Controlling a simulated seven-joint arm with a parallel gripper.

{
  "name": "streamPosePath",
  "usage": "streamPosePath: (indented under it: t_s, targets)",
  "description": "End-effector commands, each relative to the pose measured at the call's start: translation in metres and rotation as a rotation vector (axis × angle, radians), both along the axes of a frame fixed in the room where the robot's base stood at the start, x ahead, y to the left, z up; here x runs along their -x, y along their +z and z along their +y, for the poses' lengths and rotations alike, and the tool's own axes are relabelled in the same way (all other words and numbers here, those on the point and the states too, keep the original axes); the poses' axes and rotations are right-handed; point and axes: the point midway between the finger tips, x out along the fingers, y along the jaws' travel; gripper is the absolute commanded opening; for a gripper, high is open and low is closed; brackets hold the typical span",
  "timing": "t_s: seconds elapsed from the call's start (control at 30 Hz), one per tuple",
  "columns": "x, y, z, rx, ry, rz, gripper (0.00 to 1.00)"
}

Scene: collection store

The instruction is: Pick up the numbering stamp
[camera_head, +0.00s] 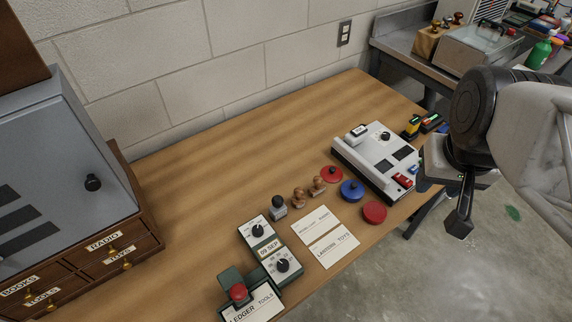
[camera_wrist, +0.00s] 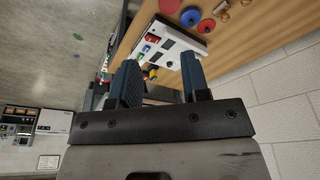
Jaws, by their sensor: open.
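A small upright stamp with a black knob and grey metal body (camera_head: 277,208) stands on the wooden table left of two wooden-handled stamps; it looks like the numbering stamp, though no label on it is readable. I cannot make it out in the wrist view. My gripper (camera_head: 452,198) is at the right, beyond the table's right edge, well apart from that stamp. In the wrist view my gripper (camera_wrist: 160,80) shows two separated dark fingers with nothing held between them.
A white device (camera_head: 378,155), red and blue round pads (camera_head: 352,190), wooden stamps (camera_head: 299,197), cards (camera_head: 333,245) and green-based dial units (camera_head: 281,264) surround it. A drawer cabinet (camera_head: 120,245) stands left. The table's back middle is clear. A wall runs behind.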

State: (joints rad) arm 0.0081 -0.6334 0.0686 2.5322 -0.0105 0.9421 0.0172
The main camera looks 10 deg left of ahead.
Motion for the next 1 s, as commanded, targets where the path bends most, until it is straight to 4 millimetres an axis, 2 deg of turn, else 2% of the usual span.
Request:
streamPosePath:
  t_s: [0.03,0.3,0.67,0.87,1.0]
  targets:
    - [0.000,0.000,0.000,0.000,0.000,0.000,0.46]
    - [0.000,0.000,0.000,0.000,0.000,0.000,0.85]
    - [-0.002,-0.001,0.002,0.000,0.003,0.002,0.85]
    - [-0.017,-0.009,0.013,-0.004,0.023,0.017,0.85]
    - [-0.035,-0.020,0.029,-0.008,0.051,0.035,0.85]
